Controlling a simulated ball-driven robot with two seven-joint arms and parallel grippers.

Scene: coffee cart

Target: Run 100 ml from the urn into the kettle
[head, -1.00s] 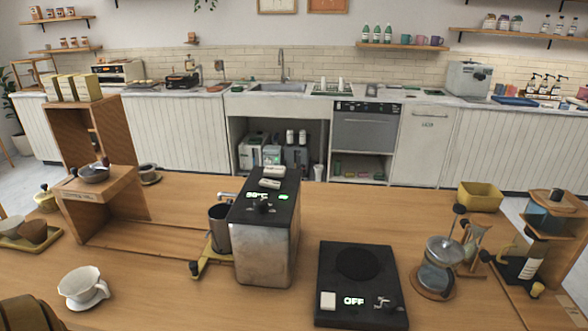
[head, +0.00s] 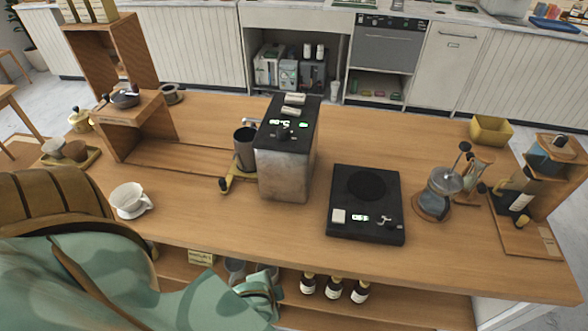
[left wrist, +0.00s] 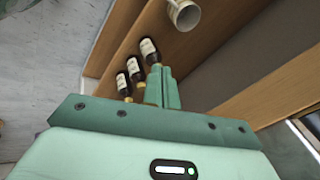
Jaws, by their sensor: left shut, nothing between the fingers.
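The urn (head: 283,170) is a metal box with a black top and a lit green display, standing mid-table. Its small tap (head: 250,121) points left. A dark grey open vessel, which looks like the kettle (head: 245,152), stands beside the urn's left side, below the tap. A brass-coloured part with a black end lies at its foot; I cannot tell whether they are joined. Whether water is inside is not visible. My left gripper (head: 268,284) is low at the table's front edge, away from both; in the left wrist view its fingers (left wrist: 163,88) are together and empty. My right gripper is not in view.
A black hotplate (head: 366,222) stands right of the urn, with a glass brewer (head: 438,194) beyond. A white dripper (head: 131,200) is at front left. Dark bottles (head: 333,289) stand on the shelf under the tabletop. The table in front of the urn is clear.

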